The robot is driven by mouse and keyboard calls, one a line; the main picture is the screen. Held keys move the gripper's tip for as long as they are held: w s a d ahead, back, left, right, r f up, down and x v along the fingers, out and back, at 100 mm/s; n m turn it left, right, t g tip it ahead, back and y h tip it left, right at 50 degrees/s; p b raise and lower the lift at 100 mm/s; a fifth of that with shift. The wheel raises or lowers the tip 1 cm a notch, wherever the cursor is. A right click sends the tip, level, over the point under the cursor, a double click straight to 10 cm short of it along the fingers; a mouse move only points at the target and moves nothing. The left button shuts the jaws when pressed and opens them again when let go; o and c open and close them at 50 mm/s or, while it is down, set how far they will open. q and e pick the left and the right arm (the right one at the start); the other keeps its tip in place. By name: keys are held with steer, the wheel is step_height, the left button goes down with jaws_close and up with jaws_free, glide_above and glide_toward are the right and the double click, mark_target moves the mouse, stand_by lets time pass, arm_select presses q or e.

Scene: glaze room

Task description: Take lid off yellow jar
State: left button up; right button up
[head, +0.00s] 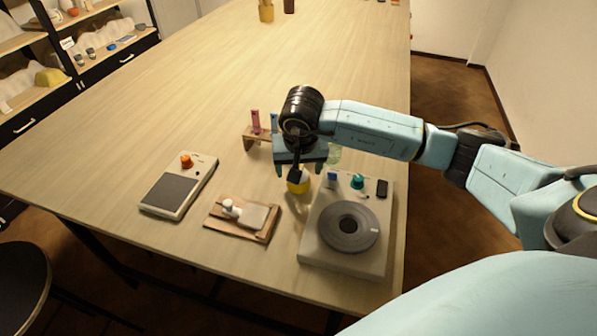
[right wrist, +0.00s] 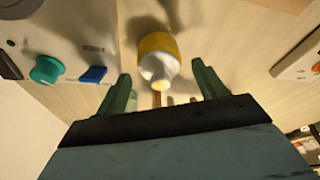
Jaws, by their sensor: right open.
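The yellow jar (head: 298,188) stands upright on the table, just left of the turntable unit's back corner. In the right wrist view the yellow jar (right wrist: 157,42) has a white lid (right wrist: 157,66) with a small pale yellow knob facing the camera. My right gripper (head: 301,170) is above the jar and partly hides its top in the head view. In the right wrist view the right gripper (right wrist: 162,82) is open, one finger on each side of the lid, with gaps on both sides. My left gripper is not in view.
A turntable unit (head: 314,246) with a grey disc stands close right of the jar. A wooden board (head: 226,232) with white items and a grey-topped device (head: 172,190) lie left. A wooden rack (head: 252,134) stands behind. The far table is mostly clear.

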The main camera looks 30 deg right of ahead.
steer(key=c, duration=1.1)
steer(key=shift+o, duration=0.2)
